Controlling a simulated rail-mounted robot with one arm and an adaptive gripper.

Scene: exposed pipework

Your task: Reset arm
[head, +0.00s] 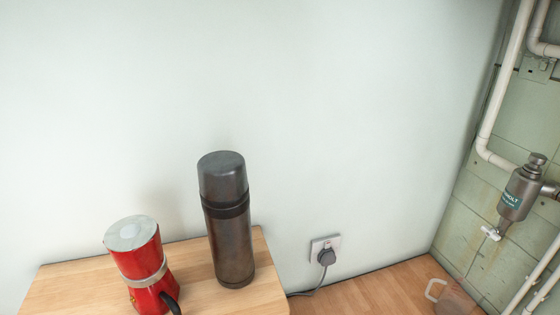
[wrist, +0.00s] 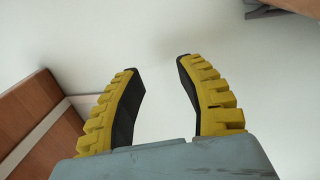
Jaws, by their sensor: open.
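My gripper (wrist: 160,80) shows in the wrist view with its two yellow and black fingers apart. Nothing is between the fingertips, and a pale plain surface lies beyond them. My arm and gripper do not show in the head view.
In the head view a wooden table (head: 90,290) bears a red moka pot (head: 138,262) and a dark flask (head: 228,220), both upright. A plugged wall socket (head: 325,250) is right of it. Pipes (head: 500,90), a metal filter (head: 520,190) and a clear jug (head: 453,299) are at right.

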